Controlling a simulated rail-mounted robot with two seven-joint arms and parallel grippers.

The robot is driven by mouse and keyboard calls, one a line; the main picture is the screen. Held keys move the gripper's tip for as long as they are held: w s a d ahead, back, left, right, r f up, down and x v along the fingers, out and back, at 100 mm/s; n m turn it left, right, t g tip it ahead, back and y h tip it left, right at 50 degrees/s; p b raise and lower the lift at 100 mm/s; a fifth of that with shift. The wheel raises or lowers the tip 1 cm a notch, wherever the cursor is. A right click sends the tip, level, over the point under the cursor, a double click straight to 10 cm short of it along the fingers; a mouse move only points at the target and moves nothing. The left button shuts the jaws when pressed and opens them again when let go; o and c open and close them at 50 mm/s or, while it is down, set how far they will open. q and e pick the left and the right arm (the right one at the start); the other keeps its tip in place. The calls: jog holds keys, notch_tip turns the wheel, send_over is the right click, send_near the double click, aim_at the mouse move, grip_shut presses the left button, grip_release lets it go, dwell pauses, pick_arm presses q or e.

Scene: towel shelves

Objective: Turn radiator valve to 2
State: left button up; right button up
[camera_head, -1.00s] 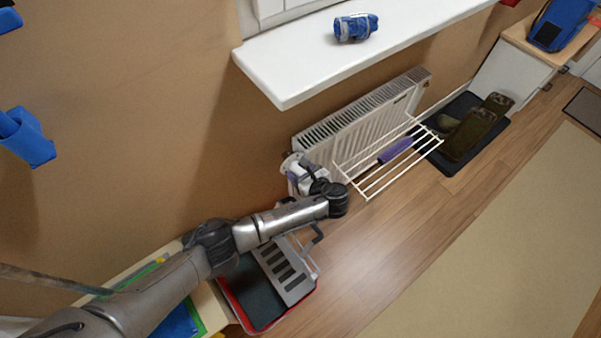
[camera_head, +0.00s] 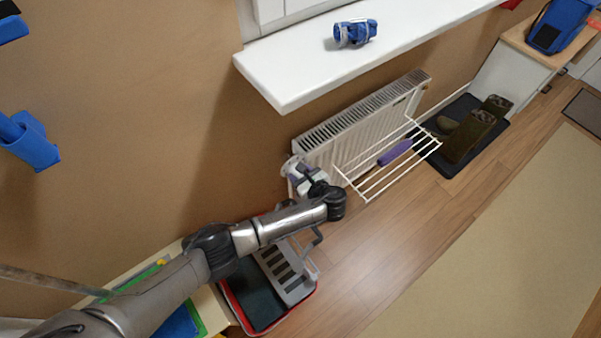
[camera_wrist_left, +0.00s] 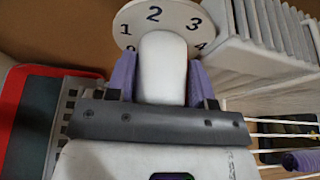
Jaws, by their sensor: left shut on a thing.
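The radiator valve has a round white dial (camera_wrist_left: 130,27) with black numbers in the left wrist view. The 2 sits at the top, the 1 to the left, the 3 and 4 to the right. Its white knob (camera_wrist_left: 162,68) lies between the purple fingers of my left gripper (camera_wrist_left: 162,78), which is shut on it. The knob's rounded top is just below the 2, slightly to its right. In the head view my left gripper (camera_head: 305,177) is at the near left end of the white radiator (camera_head: 365,120), and my wrist partly hides the valve. My right gripper is not in view.
A white wire rack (camera_head: 375,183) hangs just right of the valve. A white sill (camera_head: 300,70) juts out above, with a blue rolled item (camera_head: 355,32) on it. A red-edged tray (camera_head: 315,290) is below my arm. Open wooden floor lies to the right.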

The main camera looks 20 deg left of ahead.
pick_arm(q)
jog(key=shift+r+n+t+h+p, duration=0.1)
jog(key=shift+n+t+h+p, duration=0.3)
jog(key=shift+n+p, duration=0.5)
jog(key=shift+n+t+p, duration=0.35)
jog(key=shift+n+t, duration=0.65)
jog(key=shift+n, duration=0.2)
jog(key=shift+f+n+t+h+b, duration=0.2)
jog(key=shift+n+t+h+b, duration=0.25)
jog(key=shift+n, duration=0.45)
jog(key=shift+d+f+n+t+b, duration=0.1)
jog(key=shift+n+t+b, duration=0.55)
jog(key=shift+n+b, duration=0.35)
jog(key=n+t+y+b, duration=0.1)
jog(key=n+t+b, duration=0.1)
jog(key=n+b, duration=0.2)
jog(key=shift+w+n+b, duration=0.1)
jog(key=shift+n+b, duration=0.3)
jog(key=shift+b, duration=0.8)
jog(key=shift+r+n+b, duration=0.2)
jog(key=shift+n+b, duration=0.4)
jog(key=shift+b, duration=0.2)
jog(key=shift+r+n+y+b, duration=0.1)
jog(key=shift+n+y+b, duration=0.15)
jog(key=shift+n+b, duration=0.05)
